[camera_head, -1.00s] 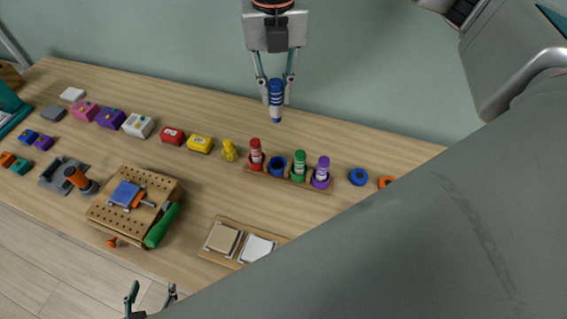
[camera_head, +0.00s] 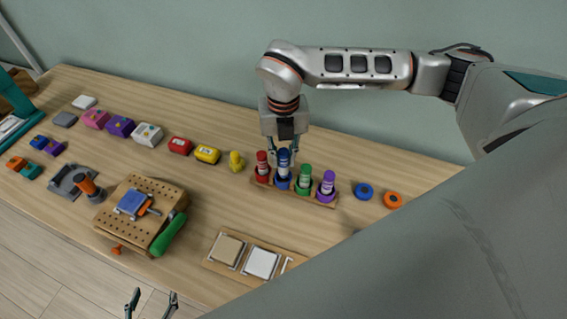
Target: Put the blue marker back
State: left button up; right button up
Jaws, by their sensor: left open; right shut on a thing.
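The blue marker (camera_head: 283,161) stands upright in the blue-ringed hole of the wooden marker rack (camera_head: 322,201), between a red marker (camera_head: 262,164) and a green marker (camera_head: 304,177). A purple marker (camera_head: 327,184) stands at the rack's right end. My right gripper (camera_head: 284,154) comes down from above and is shut on the top of the blue marker. Its fingers partly hide the marker's upper end. My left gripper (camera_head: 151,300) is open and empty at the bottom edge, in front of the table.
A yellow figure (camera_head: 236,161) stands just left of the rack. A blue ring (camera_head: 363,191) and an orange ring (camera_head: 392,200) lie to its right. A pegboard block (camera_head: 130,215) with a green-handled tool and a wooden tray (camera_head: 219,262) lie nearer the front.

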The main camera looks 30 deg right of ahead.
aim_at(283, 165)
jog(key=shift+f, duration=1.75)
jog(key=shift+f, duration=0.15)
jog(key=o, duration=1)
notch_tip(283, 165, up, 12)
jog(key=shift+r+b, duration=0.2)
jog(key=shift+b, duration=0.2)
